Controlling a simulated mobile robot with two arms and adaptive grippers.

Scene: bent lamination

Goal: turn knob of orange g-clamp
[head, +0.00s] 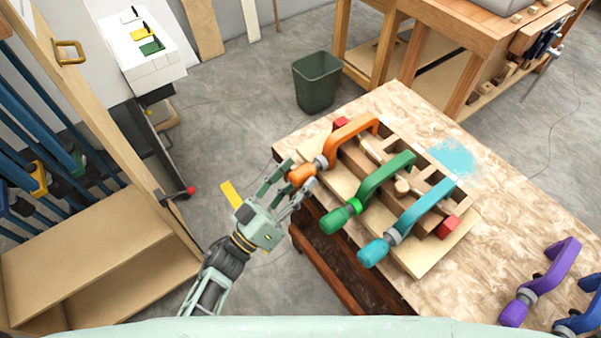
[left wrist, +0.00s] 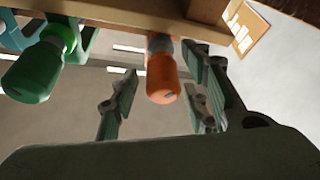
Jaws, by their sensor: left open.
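The orange g-clamp (head: 350,131) sits on the wooden lamination form at the left end of the row of clamps. Its orange knob (head: 301,175) points toward me over the table edge. My left gripper (head: 291,182) is open, with its fingers on either side of the knob. In the left wrist view the orange knob (left wrist: 162,78) hangs between the open finger pads (left wrist: 165,100), with gaps visible on both sides. The green clamp's knob (left wrist: 35,70) is left of the fingers there. My right gripper is not in view.
The green clamp (head: 385,178) and teal clamp (head: 420,208) stand close beside the orange one. Purple (head: 550,275) and blue clamps lie at the table's right. A cabinet (head: 100,240) is on the left. A dark bin (head: 317,82) stands on the floor behind.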

